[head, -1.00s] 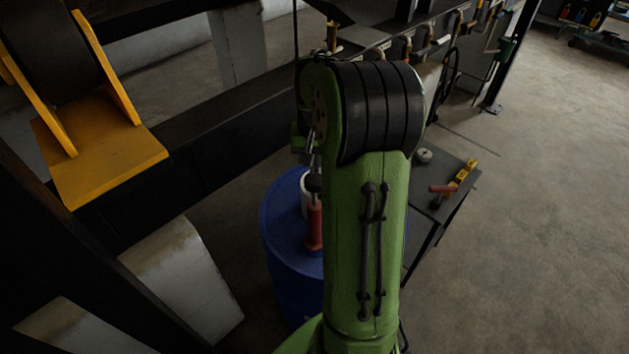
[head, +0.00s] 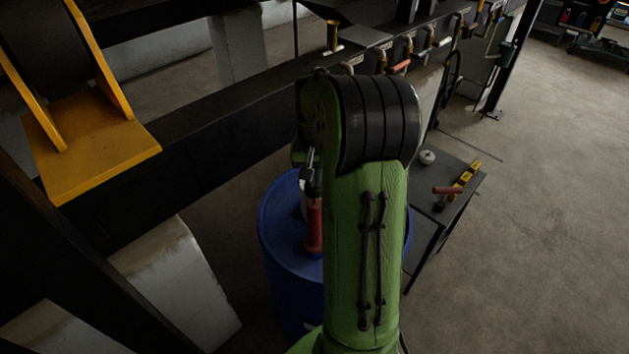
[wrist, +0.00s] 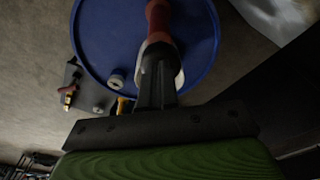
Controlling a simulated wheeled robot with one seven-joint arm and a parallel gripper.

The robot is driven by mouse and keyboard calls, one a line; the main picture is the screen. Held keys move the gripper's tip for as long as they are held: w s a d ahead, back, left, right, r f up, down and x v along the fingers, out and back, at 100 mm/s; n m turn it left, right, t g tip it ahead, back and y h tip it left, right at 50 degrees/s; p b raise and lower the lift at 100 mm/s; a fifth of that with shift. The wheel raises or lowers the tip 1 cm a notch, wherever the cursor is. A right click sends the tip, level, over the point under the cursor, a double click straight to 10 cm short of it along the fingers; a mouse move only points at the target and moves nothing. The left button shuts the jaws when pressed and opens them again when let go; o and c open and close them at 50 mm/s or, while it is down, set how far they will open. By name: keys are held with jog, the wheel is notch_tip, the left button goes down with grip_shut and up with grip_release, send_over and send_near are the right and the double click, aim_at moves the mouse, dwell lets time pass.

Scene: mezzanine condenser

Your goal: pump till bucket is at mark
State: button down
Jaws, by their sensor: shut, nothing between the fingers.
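A red hand pump (head: 314,228) stands on the blue drum (head: 279,222), and both also show in the wrist view, the pump (wrist: 159,20) and the drum (wrist: 97,22). No mark or water level is visible.
A low dark table (head: 452,212) stands right of the drum, with a red-handled tool (head: 446,191), a yellow level (head: 467,174) and a round pale object (head: 427,157). A dark beam (head: 215,125) and yellow bracket (head: 95,165) are at left. Floor at right is clear.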

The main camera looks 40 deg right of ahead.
notch_tip(320, 180, down, 3)
jog(key=shift+b, duration=0.8)
jog(key=shift+r, duration=0.25)
jog(key=shift+s+a+r, duration=0.3)
jog(key=shift+s+a, duration=0.3)
jog(key=shift+s, duration=0.05)
jog(key=shift+s+a+r, duration=0.25)
jog(key=shift+s+a, duration=0.3)
jog(key=shift+s, duration=0.05)
jog(key=shift+w+d+r, duration=0.1)
jog(key=shift+r, duration=0.05)
notch_tip(320, 180, up, 15)
jog(key=p, duration=0.2)
send_over(315, 190)
jog(key=s+a, duration=0.2)
jog(key=shift+s+a+r, duration=0.2)
